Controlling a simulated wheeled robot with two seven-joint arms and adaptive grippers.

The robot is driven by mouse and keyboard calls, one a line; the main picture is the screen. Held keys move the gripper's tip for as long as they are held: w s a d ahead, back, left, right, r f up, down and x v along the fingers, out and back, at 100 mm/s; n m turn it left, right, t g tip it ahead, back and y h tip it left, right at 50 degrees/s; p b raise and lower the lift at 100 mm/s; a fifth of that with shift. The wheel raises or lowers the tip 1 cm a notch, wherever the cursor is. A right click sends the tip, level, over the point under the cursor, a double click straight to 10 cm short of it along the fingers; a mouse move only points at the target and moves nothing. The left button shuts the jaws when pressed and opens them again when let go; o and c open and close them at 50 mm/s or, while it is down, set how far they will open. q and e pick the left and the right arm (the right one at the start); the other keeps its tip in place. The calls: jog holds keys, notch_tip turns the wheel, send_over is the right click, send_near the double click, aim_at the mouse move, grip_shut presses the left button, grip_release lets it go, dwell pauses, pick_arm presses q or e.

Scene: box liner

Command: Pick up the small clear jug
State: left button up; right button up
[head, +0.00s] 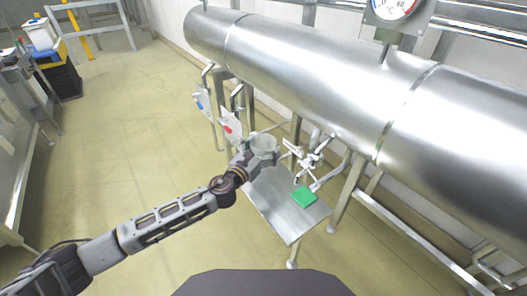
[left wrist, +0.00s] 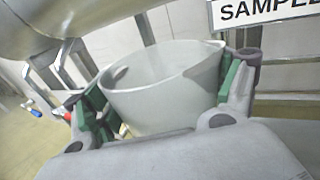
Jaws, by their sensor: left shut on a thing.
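The small clear jug (head: 264,145) shows in the head view at the end of my left arm, above the far part of a metal shelf (head: 272,207). My left gripper (head: 262,155) is shut on it. In the left wrist view the jug (left wrist: 165,90) looks like a pale, translucent, wide-mouthed vessel, slightly tilted in the picture. The green-padded fingers of my left gripper (left wrist: 165,100) press on it from both sides. The jug's lower part is hidden behind the gripper body. My right gripper is not in view.
A large steel tank (head: 310,70) runs above and behind the shelf. Valves and pipes (head: 305,155) stand just right of the jug. A green pad (head: 304,197) lies on the shelf. Hanging tags (head: 230,126) are to the left. The floor at left is open.

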pick_arm(q)
jog(key=shift+r+p, duration=0.4)
jog(key=shift+r, duration=0.85)
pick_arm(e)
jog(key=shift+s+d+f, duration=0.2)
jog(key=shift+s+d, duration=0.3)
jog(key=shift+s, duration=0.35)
pick_arm(q)
jog(key=shift+f, duration=0.1)
